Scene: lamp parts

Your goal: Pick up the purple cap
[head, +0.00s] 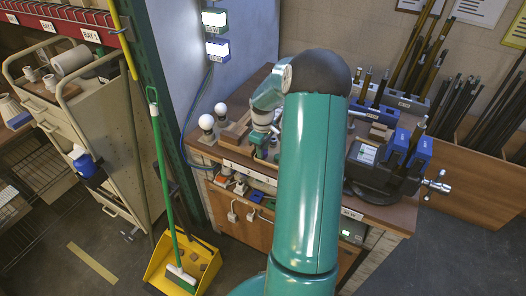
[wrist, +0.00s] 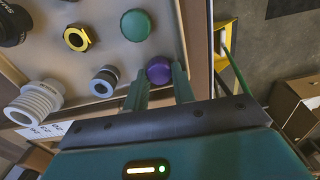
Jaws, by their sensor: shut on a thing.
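The purple cap (wrist: 159,70) is a small round piece in the wrist view, between the tips of my gripper (wrist: 158,78). The two teal fingers are shut on it, one on each side. The cap is at the inner edge of a shallow tray (wrist: 108,57); I cannot tell whether it still touches the tray floor. In the head view my arm covers much of the bench, and the cap cannot be made out there.
In the tray lie a green cap (wrist: 135,25), a gold hex nut (wrist: 77,38), a grey ring fitting (wrist: 103,82) and a pale threaded socket (wrist: 35,103). On the bench are bulbs (head: 206,122) and a black vise (head: 378,180). A yellow dustpan (head: 160,265) stands on the floor.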

